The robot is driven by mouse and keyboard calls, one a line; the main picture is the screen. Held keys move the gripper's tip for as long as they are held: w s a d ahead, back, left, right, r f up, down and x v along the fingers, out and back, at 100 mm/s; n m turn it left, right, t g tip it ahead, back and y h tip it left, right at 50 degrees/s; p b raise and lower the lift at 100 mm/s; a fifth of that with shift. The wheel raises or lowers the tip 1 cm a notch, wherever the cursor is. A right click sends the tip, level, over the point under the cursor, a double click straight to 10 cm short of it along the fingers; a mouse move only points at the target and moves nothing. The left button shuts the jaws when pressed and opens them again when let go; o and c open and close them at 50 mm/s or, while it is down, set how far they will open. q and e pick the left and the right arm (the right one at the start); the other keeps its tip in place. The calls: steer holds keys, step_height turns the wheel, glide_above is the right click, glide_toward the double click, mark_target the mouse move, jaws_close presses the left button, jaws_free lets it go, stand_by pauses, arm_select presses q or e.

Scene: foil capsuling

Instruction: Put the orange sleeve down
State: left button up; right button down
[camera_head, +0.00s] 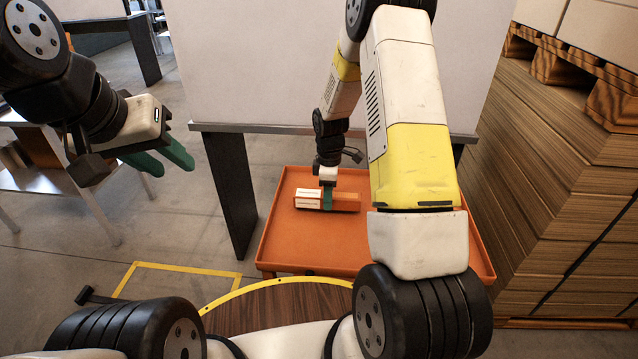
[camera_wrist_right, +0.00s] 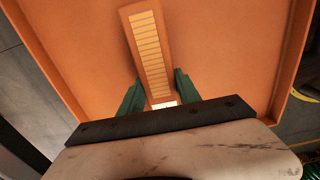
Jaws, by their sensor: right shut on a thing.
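The orange sleeve (camera_head: 346,202) is long and box-shaped, with a white part (camera_head: 308,198) at its left end in the head view. My right gripper (camera_head: 328,200) is shut on it near its middle, its green fingers on either side. In the right wrist view the sleeve (camera_wrist_right: 152,50) shows a row of pale yellow bars and points away from the gripper (camera_wrist_right: 158,92). The sleeve is inside the outline of the orange tray (camera_head: 290,245), low over its floor; I cannot tell whether it touches. My left gripper (camera_head: 174,168) is open and empty at the left, away from the tray.
The tray has a low raised rim and bare floor around the sleeve. A pale panel (camera_head: 250,60) on dark legs stands behind it. Stacked boards (camera_head: 545,200) stand close on the right. A round wooden top with a yellow edge (camera_head: 270,310) is at the front.

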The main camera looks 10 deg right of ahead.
steer(key=shift+f, duration=1)
steer(key=c, duration=0.9)
jaws_free()
steer(key=shift+f, duration=0.15)
steer(key=shift+o, duration=0.2)
step_height(320, 180, up, 12)
steer(key=shift+f, duration=0.1)
steer(key=s+a+r+m+t+y, duration=0.1)
steer(key=s+r+m+t, duration=0.1)
steer(key=s+r+m, duration=0.55)
steer(key=s+r+m+t, duration=0.2)
steer(key=s+r, duration=0.6)
steer(key=r, duration=0.6)
steer(key=s+a+r+m+t+y, duration=0.1)
steer(key=s+m, duration=0.3)
steer(key=s, duration=0.5)
steer(key=shift+s+a+r+m+t, duration=0.2)
steer(key=shift+r+m+t, duration=0.15)
steer(key=shift+r+t, duration=0.25)
